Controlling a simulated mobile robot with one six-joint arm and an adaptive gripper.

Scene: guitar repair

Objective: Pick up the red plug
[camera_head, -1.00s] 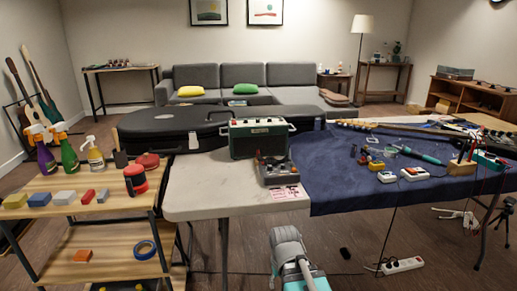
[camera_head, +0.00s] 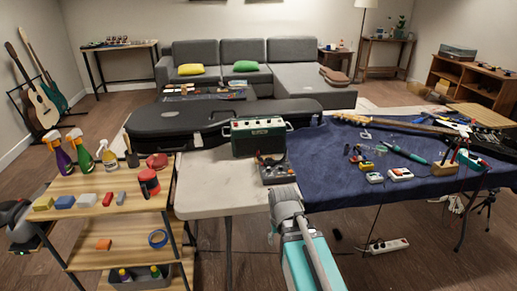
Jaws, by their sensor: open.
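I cannot make out the red plug for certain. A pedal unit (camera_head: 274,172) with small dark and reddish parts on it sits at the front of the pale table, before the green amplifier (camera_head: 257,137); these parts are too small to identify. My arm (camera_head: 289,215), grey and teal, rises from the bottom edge in front of the table. My gripper is not visible.
A wooden shelf (camera_head: 105,185) at left holds spray bottles, coloured blocks and a red-black container (camera_head: 149,183). A blue cloth (camera_head: 345,188) at right carries tools and a guitar. A black guitar case (camera_head: 190,121) lies behind. A power strip (camera_head: 385,246) is on the floor.

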